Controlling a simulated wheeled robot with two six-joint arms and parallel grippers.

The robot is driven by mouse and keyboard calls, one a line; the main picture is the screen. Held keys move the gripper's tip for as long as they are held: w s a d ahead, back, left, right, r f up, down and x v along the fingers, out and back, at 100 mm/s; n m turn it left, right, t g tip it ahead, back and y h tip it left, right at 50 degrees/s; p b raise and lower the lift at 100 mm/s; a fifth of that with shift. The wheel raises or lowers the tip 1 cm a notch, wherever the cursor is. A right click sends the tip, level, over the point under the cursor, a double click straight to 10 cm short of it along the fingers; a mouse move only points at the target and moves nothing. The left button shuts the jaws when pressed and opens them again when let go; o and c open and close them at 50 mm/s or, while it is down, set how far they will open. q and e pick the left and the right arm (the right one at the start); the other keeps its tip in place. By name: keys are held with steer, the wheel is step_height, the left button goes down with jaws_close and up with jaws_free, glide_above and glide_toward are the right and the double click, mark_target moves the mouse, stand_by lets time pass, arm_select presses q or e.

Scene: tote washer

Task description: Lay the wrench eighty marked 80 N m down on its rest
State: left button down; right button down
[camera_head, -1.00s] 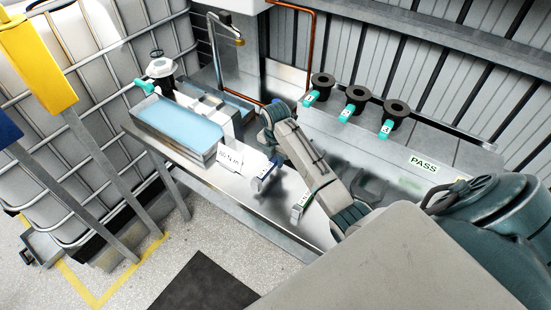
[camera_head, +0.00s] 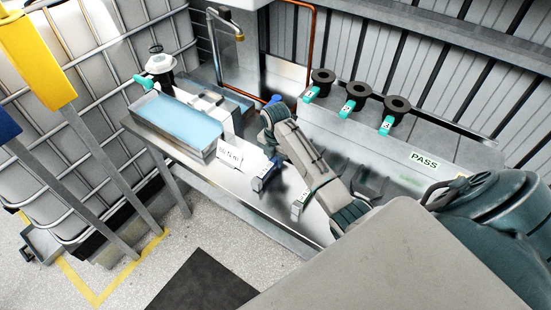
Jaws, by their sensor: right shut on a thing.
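My right arm reaches in from the lower right over the metal bench. Its wrist and gripper (camera_head: 271,109) are at the far end of the forearm, with the fingers mostly hidden. A small blue piece (camera_head: 274,98) shows just beyond the wrist. It looks like part of the wrench eighty in the shut gripper; the rest of the wrench is hidden. A white card (camera_head: 231,157) with a partly readable N m mark stands in front of the blue tray. A blue-faced block (camera_head: 264,178) and a green-tagged block (camera_head: 300,200) stand near the bench front, left of my forearm. My left gripper is out of view.
A tray of blue liquid (camera_head: 180,122) sits on the bench's left. A PASS sign (camera_head: 424,162) is on the right. A tap and copper pipe rise behind. A caged tank stands at left.

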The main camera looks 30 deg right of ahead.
steer(key=shift+f, duration=0.25)
stand_by(0.3)
steer(key=c, duration=0.6)
jaws_free()
steer(key=shift+r+p, duration=1)
steer(key=shift+r, duration=3.5)
steer(key=shift+f, duration=0.1)
